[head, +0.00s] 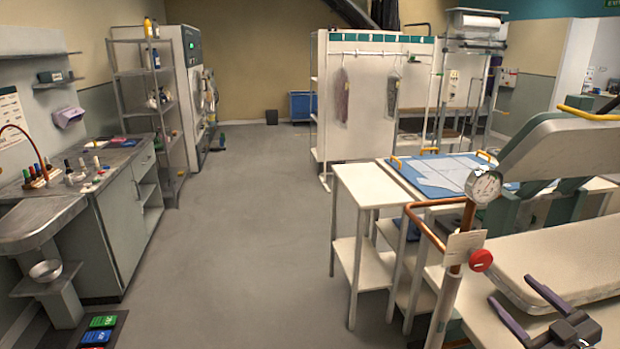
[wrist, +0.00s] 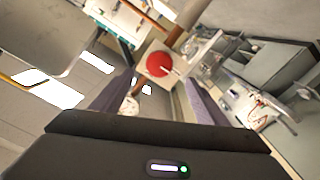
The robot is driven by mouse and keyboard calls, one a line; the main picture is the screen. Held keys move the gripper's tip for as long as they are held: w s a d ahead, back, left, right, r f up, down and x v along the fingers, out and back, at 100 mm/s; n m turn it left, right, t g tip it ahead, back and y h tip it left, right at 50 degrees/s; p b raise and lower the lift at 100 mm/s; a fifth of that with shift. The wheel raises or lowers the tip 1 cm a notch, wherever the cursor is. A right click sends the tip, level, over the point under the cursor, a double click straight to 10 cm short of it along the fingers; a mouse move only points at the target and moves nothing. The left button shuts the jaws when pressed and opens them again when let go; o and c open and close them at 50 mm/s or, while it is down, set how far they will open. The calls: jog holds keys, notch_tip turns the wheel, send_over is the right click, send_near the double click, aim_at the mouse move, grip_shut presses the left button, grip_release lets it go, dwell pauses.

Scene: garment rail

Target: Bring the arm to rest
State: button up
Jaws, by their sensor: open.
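My gripper (head: 511,288) is at the lower right of the head view, in front of the pale padded board of the press. Its two dark, purple-sided fingers are spread apart with nothing between them. In the wrist view my gripper (wrist: 158,88) also shows open, with the fingers on either side of a red round knob (wrist: 159,64) that lies beyond them. In the head view the red knob (head: 481,260) is on a copper pipe, left of my gripper. The rest of my arm is mostly out of view.
A pressure gauge (head: 483,186) and copper pipe (head: 451,280) stand close left of my gripper. A white side table (head: 368,184) is farther left. Two garments hang on the rail (head: 375,53) at the back. The grey floor (head: 240,230) in the middle is clear.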

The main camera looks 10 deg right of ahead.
jog(key=s+d+f+m+g+h, duration=0.8)
jog(key=s+d+f+g, duration=0.1)
jog(key=d+f+g, duration=0.15)
jog(key=s+a+r+y, duration=0.1)
jog(key=a+r, duration=0.3)
jog(key=a, duration=1.2)
jog(key=s+a+r+n+g+y, duration=0.1)
jog(key=a+r+y, duration=0.3)
jog(key=a, duration=1.2)
jog(key=a+r+n+y, duration=0.1)
jog(key=a+r, duration=0.4)
jog(key=a, duration=1.1)
jog(key=shift+s+g+y, duration=0.35)
jog(key=shift+s+y, duration=0.05)
jog(key=shift+y, duration=0.4)
